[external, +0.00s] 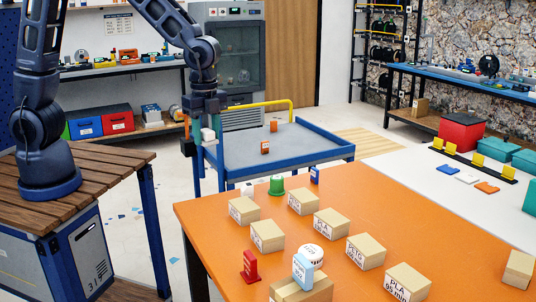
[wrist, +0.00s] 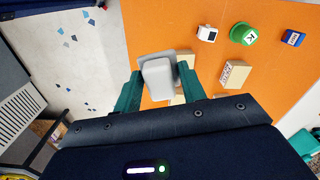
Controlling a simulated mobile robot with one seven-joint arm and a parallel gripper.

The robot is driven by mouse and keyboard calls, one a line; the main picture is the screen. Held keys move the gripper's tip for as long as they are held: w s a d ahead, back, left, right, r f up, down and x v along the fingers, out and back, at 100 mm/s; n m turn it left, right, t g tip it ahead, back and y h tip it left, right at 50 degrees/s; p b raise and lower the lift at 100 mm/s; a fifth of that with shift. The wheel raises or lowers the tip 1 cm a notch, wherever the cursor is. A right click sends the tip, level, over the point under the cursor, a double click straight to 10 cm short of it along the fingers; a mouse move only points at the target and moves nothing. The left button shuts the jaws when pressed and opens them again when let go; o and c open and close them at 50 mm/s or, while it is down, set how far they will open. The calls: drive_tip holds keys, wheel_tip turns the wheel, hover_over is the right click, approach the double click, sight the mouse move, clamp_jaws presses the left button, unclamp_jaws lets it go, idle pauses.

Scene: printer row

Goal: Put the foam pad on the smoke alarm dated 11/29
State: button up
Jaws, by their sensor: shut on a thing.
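My gripper (wrist: 159,84) is shut on a pale, rounded block, probably the foam pad (wrist: 158,72), with a flat grey piece showing behind it. In the external view my gripper (external: 206,128) hangs in the air off the far left edge of the orange table, the pale pad (external: 208,135) low in it. A white round thing with dark print, probably a smoke alarm (external: 312,254), is near the table's front, beside a light-blue and white item (external: 302,271). Its date is too small to read surely. I cannot pick out any other alarm.
The orange table (external: 440,235) bears several labelled cardboard boxes (external: 331,223), a red item (external: 251,267), a green cylinder (external: 276,185) and a small blue item (external: 314,175). A blue-rimmed cart (external: 290,150) stands behind. The table's right part is mostly clear.

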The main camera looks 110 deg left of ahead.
drive_tip(key=w+d+r+m, duration=0.1)
drive_tip(key=w+d, duration=0.2)
drive_tip(key=w, duration=0.6)
drive_tip(key=w+d+r, duration=0.2)
drive_tip(key=w+d, duration=0.1)
drive_tip(key=w, duration=0.6)
drive_tip(key=m, duration=0.2)
hover_over(311, 249)
wheel_tip(311, 249, down, 19)
drive_tip(key=shift+r, duration=0.1)
drive_tip(key=o, duration=1)
drive_tip(key=shift+c, duration=0.2)
